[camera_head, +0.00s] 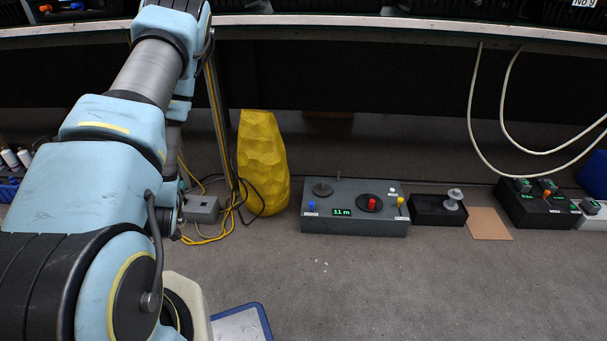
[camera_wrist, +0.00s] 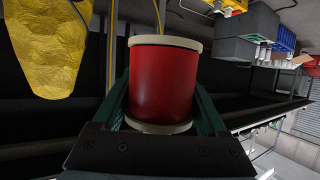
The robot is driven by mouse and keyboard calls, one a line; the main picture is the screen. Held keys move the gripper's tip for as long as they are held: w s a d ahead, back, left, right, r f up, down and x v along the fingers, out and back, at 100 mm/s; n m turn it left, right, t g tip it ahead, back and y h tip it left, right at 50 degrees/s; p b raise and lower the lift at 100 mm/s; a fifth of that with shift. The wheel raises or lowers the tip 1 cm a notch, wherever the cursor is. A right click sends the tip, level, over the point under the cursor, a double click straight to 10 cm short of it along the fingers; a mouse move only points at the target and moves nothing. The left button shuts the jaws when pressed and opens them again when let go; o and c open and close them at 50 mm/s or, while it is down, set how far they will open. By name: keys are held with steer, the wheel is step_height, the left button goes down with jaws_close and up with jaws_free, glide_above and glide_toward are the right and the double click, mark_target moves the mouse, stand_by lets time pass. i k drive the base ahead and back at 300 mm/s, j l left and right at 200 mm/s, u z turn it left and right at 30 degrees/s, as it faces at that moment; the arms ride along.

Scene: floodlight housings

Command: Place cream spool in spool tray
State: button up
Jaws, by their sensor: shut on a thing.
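In the wrist view, a spool (camera_wrist: 166,82) with cream end flanges and a red winding sits between the two dark green fingers of my gripper (camera_wrist: 163,92). My gripper is shut on it, with a finger on either side. The spool is clear of any surface that I can see. In the head view my arm hides the gripper and spool. I cannot tell for sure which container is the spool tray. A blue container (camera_head: 9,188) with white cylinders stands at the far left of the head view, partly cut off.
A blue-rimmed tray (camera_head: 262,318) with a pale inside lies at the bottom, partly hidden. A yellow faceted vase (camera_head: 262,160), a grey control box (camera_head: 352,216) and a black box (camera_head: 428,211) stand along the back. Yellow cables lie beside a small grey box (camera_head: 201,208). The grey surface in front is mostly clear.

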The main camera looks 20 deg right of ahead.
mark_target(426, 205)
steer(key=l+u, duration=0.25)
steer(key=u, duration=0.2)
steer(key=k+l+u, duration=0.15)
steer(key=u, duration=0.3)
steer(key=k+l+u, duration=0.35)
steer(key=k+l, duration=0.25)
steer(key=k+l+u, duration=0.35)
steer(key=k+l, duration=0.6)
steer(key=k, duration=0.15)
steer(key=k+l, duration=0.25)
steer(key=k, duration=0.15)
steer(key=k+l, duration=0.3)
steer(key=k, duration=0.15)
